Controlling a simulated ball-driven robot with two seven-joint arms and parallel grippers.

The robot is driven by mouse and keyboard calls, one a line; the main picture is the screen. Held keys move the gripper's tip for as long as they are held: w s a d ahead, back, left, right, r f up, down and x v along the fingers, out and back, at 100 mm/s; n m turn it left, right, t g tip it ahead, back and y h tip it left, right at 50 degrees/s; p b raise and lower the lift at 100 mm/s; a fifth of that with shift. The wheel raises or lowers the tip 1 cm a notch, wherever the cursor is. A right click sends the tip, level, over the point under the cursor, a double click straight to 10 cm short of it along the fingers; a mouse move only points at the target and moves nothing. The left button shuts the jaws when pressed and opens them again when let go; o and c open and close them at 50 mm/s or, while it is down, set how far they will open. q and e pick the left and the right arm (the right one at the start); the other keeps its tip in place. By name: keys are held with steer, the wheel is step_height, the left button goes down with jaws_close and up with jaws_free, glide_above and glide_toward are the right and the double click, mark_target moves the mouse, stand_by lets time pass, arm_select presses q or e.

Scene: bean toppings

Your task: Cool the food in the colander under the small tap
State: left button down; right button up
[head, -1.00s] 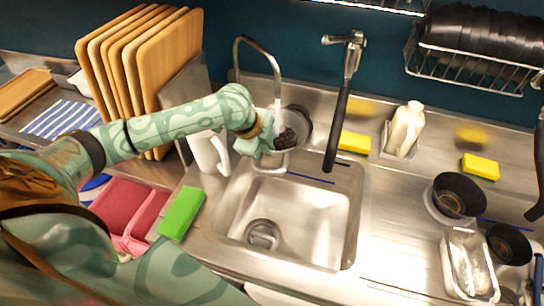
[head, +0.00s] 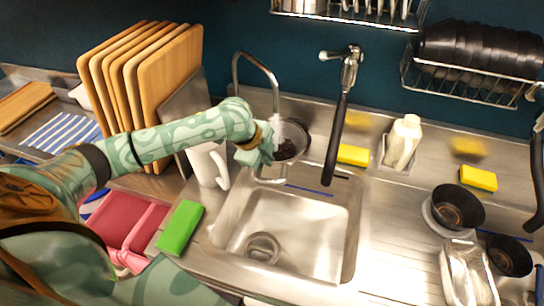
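The colander (head: 271,174) is a small metal vessel with dark food (head: 286,150) in it, at the back edge of the sink. The small tap (head: 262,68) is a thin curved metal spout behind it, and a pale stream comes down from its end onto the food. My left gripper (head: 264,151) is at the colander's left side, at its rim; its fingertips are partly hidden, and I cannot tell how firmly they close on it. My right gripper is not in view.
The sink basin (head: 318,228) is empty in front. A black-handled spray tap (head: 338,140) hangs to the right. A white jug (head: 207,165), a green sponge (head: 180,227) and upright wooden boards (head: 170,60) stand left. Yellow sponges (head: 353,155) and black bowls (head: 458,206) are right.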

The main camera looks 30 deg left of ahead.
mark_target(281, 184)
arm_select(q)
steer(key=shift+w+d+r, duration=0.1)
steer(key=shift+w, duration=0.1)
steer(key=s+d+p, duration=0.4)
steer(key=p, duration=0.1)
steer(key=s+d+p, duration=0.1)
steer(key=d+p, duration=0.2)
steer(key=shift+s+r, duration=0.1)
steer(key=shift+s, duration=0.3)
steer(key=shift+s+d+p, duration=0.2)
steer(key=shift+d+p, duration=0.05)
steer(key=shift+p, duration=0.1)
steer(key=shift+s+d+f, duration=0.15)
steer(key=shift+f, duration=0.05)
steer(key=s+d+r+p, duration=0.2)
steer(key=r+p, duration=0.3)
steer(key=p, duration=0.3)
steer(key=shift+s+d+p, duration=0.25)
steer(key=shift+d+p, duration=0.1)
steer(key=shift+d, duration=0.2)
